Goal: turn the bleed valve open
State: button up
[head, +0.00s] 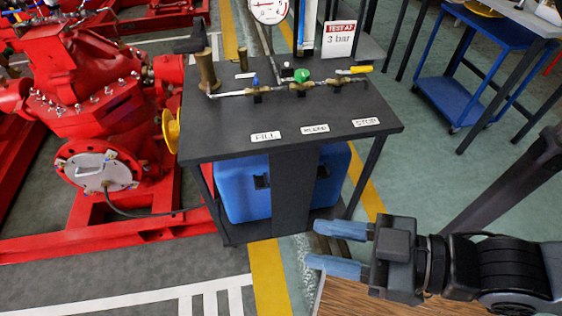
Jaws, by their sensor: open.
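A dark bench (228,134) carries a horizontal pipe with three valves. The middle valve has a green handle (301,75) and lines up roughly with the middle label (315,128), which seems to read BLEED. A blue-handled valve (255,81) is to its left, above the FILL label (265,136). A yellow lever (360,69) is to its right, above the STOP label (366,122). My gripper (310,245) is open and empty, below and in front of the bench, well apart from the valves. Its blue fingers point left.
A gauge (268,10) and a "TEST AT 3 bar" sign (339,40) stand behind the pipe. A blue tank (243,188) sits under the bench top. A red pump (75,85) is at left, a blue cart (463,85) at right. The bench top's front is mostly clear.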

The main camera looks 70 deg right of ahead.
aim_at(301, 76)
jog(key=z, duration=1.35)
